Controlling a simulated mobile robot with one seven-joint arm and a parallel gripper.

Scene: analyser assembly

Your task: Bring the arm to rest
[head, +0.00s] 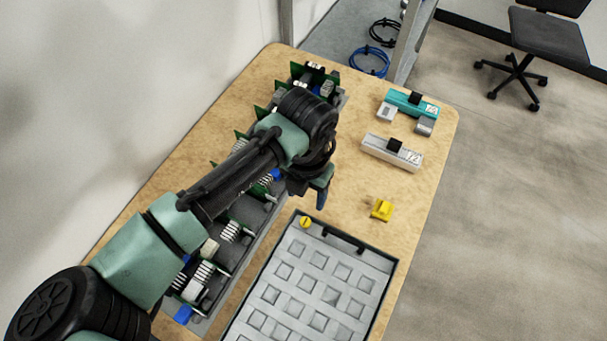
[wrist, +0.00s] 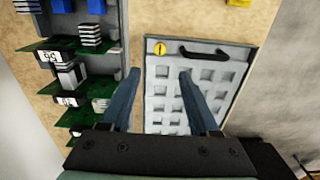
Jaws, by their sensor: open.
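My gripper (head: 322,196) hangs above the wooden table, between the row of circuit boards and the grey panel, at the end of my bent arm. In the wrist view my gripper (wrist: 158,82) shows two blue fingers well apart with nothing between them. Beyond the fingers lies the grey panel (wrist: 213,80) with square recesses. My gripper touches nothing that I can see. The arm hides part of the board row in the head view.
The board rack (head: 235,258) runs along the table's left side. The grey panel (head: 285,234) lies at the near right. A yellow part (head: 381,210), a white module (head: 378,147) and a teal module (head: 400,98) lie on the right. A chair (head: 548,38) stands on the floor beyond.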

